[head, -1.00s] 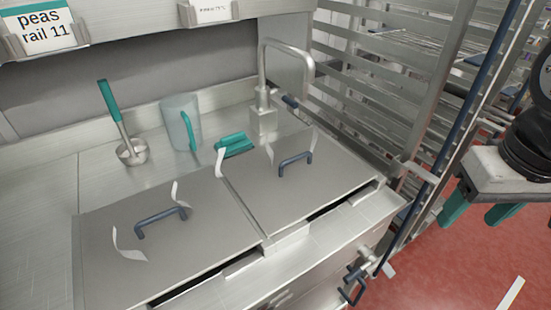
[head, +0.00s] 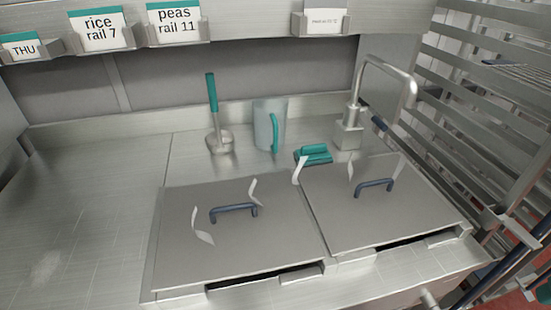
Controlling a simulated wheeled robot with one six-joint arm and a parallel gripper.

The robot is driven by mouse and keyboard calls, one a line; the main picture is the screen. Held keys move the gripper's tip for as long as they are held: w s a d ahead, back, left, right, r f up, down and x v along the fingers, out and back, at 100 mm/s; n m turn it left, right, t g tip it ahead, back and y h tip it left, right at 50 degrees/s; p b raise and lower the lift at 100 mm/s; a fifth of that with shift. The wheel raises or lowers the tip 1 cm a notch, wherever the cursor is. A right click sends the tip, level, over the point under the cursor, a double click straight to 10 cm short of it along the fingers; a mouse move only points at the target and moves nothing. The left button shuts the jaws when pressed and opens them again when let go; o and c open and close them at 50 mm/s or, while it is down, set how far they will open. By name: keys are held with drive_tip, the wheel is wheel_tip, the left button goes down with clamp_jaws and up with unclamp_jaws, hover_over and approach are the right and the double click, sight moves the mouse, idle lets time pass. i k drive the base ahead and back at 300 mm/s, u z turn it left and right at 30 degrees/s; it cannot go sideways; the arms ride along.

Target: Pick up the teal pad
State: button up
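The teal pad (head: 313,154) is a small block with a raised teal grip on top. It lies on the steel counter behind the two kettle lids, between the clear jug and the tap. A pale strip on the lid edge stands just in front of its left end. Only a teal sliver at the right edge, which looks like a fingertip of my gripper (head: 546,289), shows low in the head view. It is far from the pad, and the rest of the gripper is out of frame, so its opening is hidden.
Two flat steel lids (head: 285,220) with blue handles lie in front of the pad. A clear jug (head: 265,125) with a teal handle and a teal-handled ladle (head: 214,115) stand left. The tap (head: 350,130) is close right. A rack (head: 490,110) stands right. The left counter is clear.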

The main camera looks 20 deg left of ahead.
sight(318, 154)
drive_tip(key=z, duration=0.5)
drive_tip(key=k, duration=0.6)
drive_tip(key=u, duration=1.6)
drive_tip(key=i, duration=0.5)
drive_tip(key=z, duration=0.05)
